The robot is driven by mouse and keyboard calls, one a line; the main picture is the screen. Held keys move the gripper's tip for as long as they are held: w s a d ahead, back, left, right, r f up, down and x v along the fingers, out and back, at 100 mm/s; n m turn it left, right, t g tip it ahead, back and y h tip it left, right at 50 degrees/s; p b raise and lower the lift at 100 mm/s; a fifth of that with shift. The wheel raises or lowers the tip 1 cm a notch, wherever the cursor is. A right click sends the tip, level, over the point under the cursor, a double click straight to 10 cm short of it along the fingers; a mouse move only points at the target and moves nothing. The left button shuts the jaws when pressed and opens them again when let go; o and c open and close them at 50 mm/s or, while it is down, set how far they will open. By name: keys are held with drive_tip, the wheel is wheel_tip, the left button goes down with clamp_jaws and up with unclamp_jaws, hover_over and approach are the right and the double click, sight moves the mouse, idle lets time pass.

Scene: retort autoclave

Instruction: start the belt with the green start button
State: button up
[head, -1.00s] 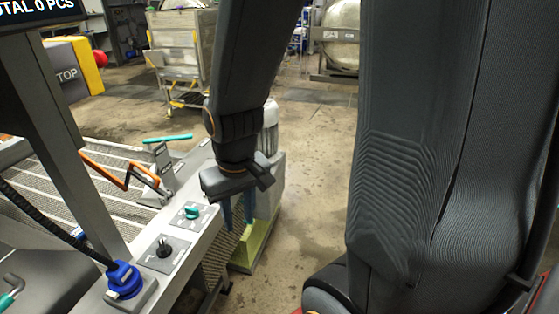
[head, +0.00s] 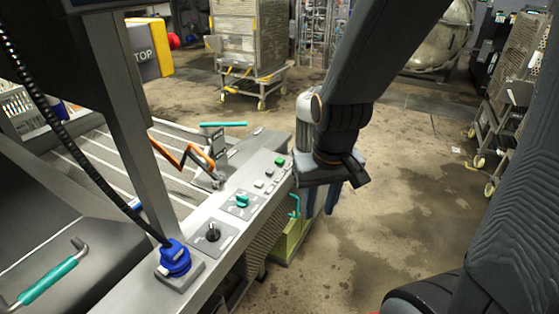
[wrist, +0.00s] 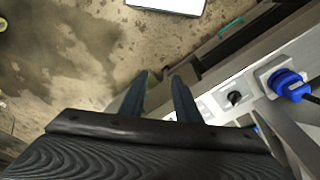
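The small green button (head: 280,161) sits near the far end of the grey control rail (head: 150,284) in the head view. Several small pale buttons lie just nearer than it, then a teal rotary switch (head: 242,201) and a black knob (head: 212,232). My gripper (head: 322,202) points down just right of the rail, apart from the green button. Its two blue fingers are spread with nothing between them. In the wrist view my gripper (wrist: 160,85) is also open, beside the rail with the black knob (wrist: 235,97). I cannot make out the green button there.
A blue connector (head: 175,257) with a black cable stands on the rail near a grey post. An orange bent rod (head: 180,150) lies over the slatted belt. Open floor (head: 400,215) lies to the right.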

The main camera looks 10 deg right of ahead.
idle(0.3)
clamp_jaws()
idle(1.6)
